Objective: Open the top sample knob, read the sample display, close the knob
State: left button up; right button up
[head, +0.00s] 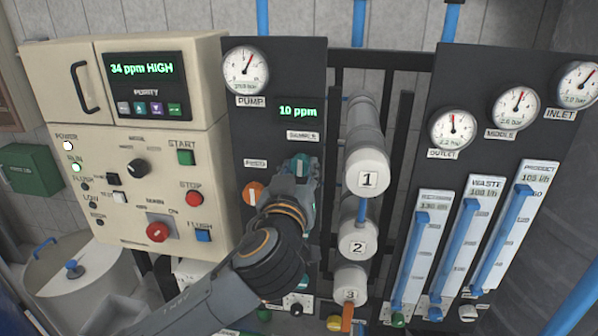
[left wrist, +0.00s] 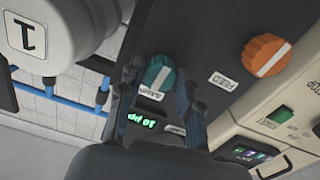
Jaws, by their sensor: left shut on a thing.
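My left gripper (head: 298,180) is at the dark panel in the head view. In the left wrist view its fingers (left wrist: 157,82) stand on either side of the teal sample knob (left wrist: 158,72) and are shut on it. In the head view the gripper hides most of this knob. The sample display (head: 298,111) above it is lit green and reads 10 ppm; it also shows upside down in the left wrist view (left wrist: 142,122). The right gripper is not in view.
An orange feed knob (head: 252,193) sits close to the left of my gripper. White cylinders numbered 1 (head: 367,173), 2 and 3 stand just to the right. The beige control box (head: 55,150) with a display reading 34 ppm HIGH is at left; flow tubes and gauges are at right.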

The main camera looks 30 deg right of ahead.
pick_arm(q)
jog(key=shift+f+m+b, duration=0.25)
jog(key=shift+m+b, duration=0.55)
jog(key=shift+b, duration=0.05)
jog(key=shift+r+m+b, duration=0.1)
jog(key=shift+m+b, duration=0.25)
jog(key=shift+m, duration=0.95)
jog(key=m+p, duration=0.1)
jog(key=m, duration=0.5)
jog(key=shift+r, duration=0.15)
jog(key=m+p, duration=0.1)
jog(key=m, duration=0.3)
jog(key=shift+m, duration=1.6)
jog(key=shift+m+p, duration=0.3)
jog(key=o, duration=1.2)
jog(key=shift+c, duration=0.2)
